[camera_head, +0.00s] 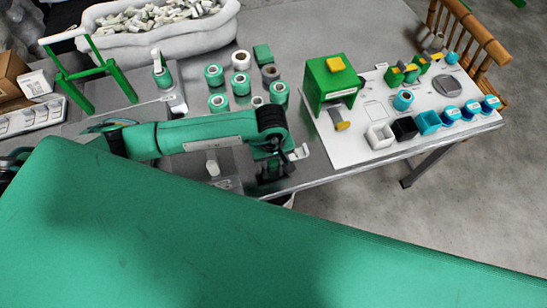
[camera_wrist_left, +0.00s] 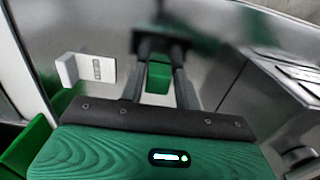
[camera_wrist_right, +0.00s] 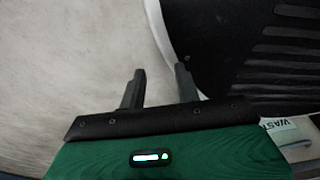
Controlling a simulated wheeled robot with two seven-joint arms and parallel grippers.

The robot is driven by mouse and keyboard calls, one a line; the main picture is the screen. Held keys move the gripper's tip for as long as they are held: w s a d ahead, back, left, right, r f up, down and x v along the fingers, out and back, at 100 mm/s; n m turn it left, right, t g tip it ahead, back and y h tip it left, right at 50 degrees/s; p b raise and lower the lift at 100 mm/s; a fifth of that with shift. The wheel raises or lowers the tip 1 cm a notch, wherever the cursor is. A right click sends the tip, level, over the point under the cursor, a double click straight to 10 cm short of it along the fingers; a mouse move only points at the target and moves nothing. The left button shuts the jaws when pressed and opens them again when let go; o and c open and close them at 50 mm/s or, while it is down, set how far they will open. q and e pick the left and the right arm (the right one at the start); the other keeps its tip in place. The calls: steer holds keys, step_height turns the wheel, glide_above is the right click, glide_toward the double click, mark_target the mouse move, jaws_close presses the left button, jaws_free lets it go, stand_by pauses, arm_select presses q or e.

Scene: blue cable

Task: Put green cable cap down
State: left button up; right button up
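A small green block, seemingly the green cable cap (camera_wrist_left: 158,79), shows between the fingers of my left gripper (camera_wrist_left: 162,75) in the left wrist view. The fingers stand apart, with the cap in the gap; I cannot tell whether they touch it. In the head view the left gripper (camera_head: 272,175) is low over the table's front edge, and the cap cannot be made out. My right gripper (camera_wrist_right: 160,70) is open and empty over the pale floor in the right wrist view, beside a black surface.
Several green and white spools (camera_head: 240,83) stand behind the left gripper. A green box (camera_head: 330,88) and a white board (camera_head: 375,140) with small containers are to the right. A white bin (camera_head: 160,40) and a green frame (camera_head: 85,72) are at the back left. A white bracket (camera_wrist_left: 90,70) is left of the cap.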

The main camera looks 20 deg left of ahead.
arm_select(q)
steer(key=shift+s+a+r+p, duration=0.2)
steer(key=shift+s+a+p, duration=0.15)
steer(key=shift+p, duration=0.05)
step_height(320, 180, up, 12)
steer(key=b, duration=0.2)
steer(key=shift+w+d+r, duration=0.15)
steer(key=shift+w+d, duration=0.05)
steer(key=shift+w, duration=0.05)
arm_select(e)
steer(key=shift+w+a+f, duration=0.15)
steer(key=shift+w+a, duration=0.15)
steer(key=shift+w, duration=0.3)
steer(key=shift+s, duration=0.1)
steer(key=shift+d, duration=0.1)
